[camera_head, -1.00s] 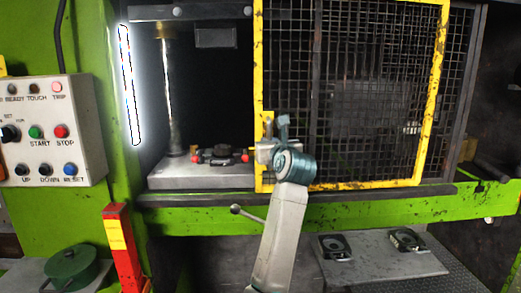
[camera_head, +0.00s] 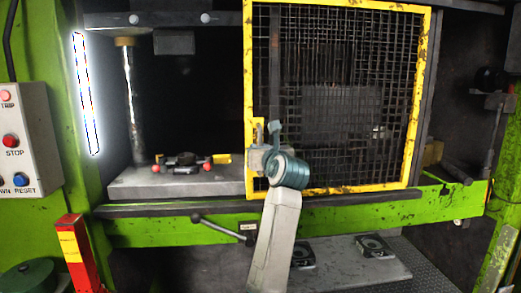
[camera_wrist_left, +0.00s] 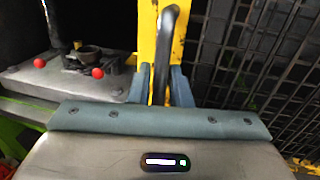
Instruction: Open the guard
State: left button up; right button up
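The guard (camera_head: 336,188) is a yellow-framed mesh panel on the front of the press. It stands right of an uncovered opening, where the die area shows. Its upright handle (camera_wrist_left: 168,40) is a dark bar on the yellow left edge of the frame. My left gripper (camera_head: 264,152) is at this left edge. In the left wrist view its two blue fingers (camera_wrist_left: 161,88) sit on either side of the handle, closed around it. My right gripper is in neither view.
Left of the guard, a metal bed (camera_head: 135,184) carries a dark fixture with red knobs (camera_head: 208,167). A lever (camera_head: 222,229) sticks out below the sill. A button panel (camera_head: 28,145) and a red-yellow post (camera_head: 77,252) stand at the left. A lower shelf (camera_head: 345,265) holds dark clamps.

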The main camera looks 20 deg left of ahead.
pick_arm(q)
jog(key=shift+o, duration=0.9)
jog(key=shift+w+a, duration=0.1)
jog(key=shift+a, duration=0.05)
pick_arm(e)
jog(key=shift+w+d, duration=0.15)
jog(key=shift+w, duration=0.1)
